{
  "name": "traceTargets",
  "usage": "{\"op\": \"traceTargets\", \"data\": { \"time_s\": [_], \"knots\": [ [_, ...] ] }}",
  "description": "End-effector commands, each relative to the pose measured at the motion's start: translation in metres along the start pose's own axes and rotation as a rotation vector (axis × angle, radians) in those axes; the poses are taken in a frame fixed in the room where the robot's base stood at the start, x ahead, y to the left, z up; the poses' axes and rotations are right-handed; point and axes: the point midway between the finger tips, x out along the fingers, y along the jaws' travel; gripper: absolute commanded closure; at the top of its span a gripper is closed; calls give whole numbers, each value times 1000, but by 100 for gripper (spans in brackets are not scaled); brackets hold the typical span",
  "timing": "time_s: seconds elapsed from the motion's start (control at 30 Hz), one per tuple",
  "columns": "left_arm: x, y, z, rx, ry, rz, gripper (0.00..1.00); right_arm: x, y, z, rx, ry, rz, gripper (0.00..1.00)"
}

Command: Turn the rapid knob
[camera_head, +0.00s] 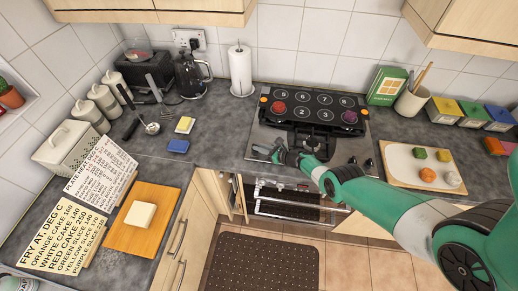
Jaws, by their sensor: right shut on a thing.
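The hob (337,148) is a dark plate with numbered round spots on its back part. Two small dark knobs (352,161) show at its front right. My right gripper (268,152) is low over the hob's front left corner. It is shut on what appears to be a knob there, mostly hidden by the fingers. I cannot read any knob label, so I cannot tell which one is the rapid knob. My left gripper is out of view.
A cutting board (396,168) with small coloured pieces lies right of the hob. A green box (387,87) and utensil pot (411,101) stand behind it. An oven door (285,222) hangs open below. A paper roll (240,72) and kettle (190,76) stand left.

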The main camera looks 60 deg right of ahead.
Motion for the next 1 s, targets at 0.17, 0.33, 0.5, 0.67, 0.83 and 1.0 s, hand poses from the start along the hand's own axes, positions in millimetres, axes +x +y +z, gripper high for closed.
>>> {"op": "traceTargets", "data": {
  "time_s": [0.17, 0.33, 0.5, 0.67, 0.83, 1.0],
  "knots": [
    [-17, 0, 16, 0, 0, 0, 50, 3, -5, -2, -45, -5, 101, 100],
    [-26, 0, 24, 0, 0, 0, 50, 3, -6, -1, -72, -5, 168, 100],
    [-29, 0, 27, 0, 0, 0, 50, 1, -5, 0, -86, -1, 205, 100],
    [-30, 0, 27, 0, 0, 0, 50, 1, -5, 1, -90, 2, 215, 100],
    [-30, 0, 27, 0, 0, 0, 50, 1, -5, 1, -90, 2, 215, 100],
    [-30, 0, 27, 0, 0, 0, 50, 1, -5, 1, -90, 2, 215, 77]
  ]
}}
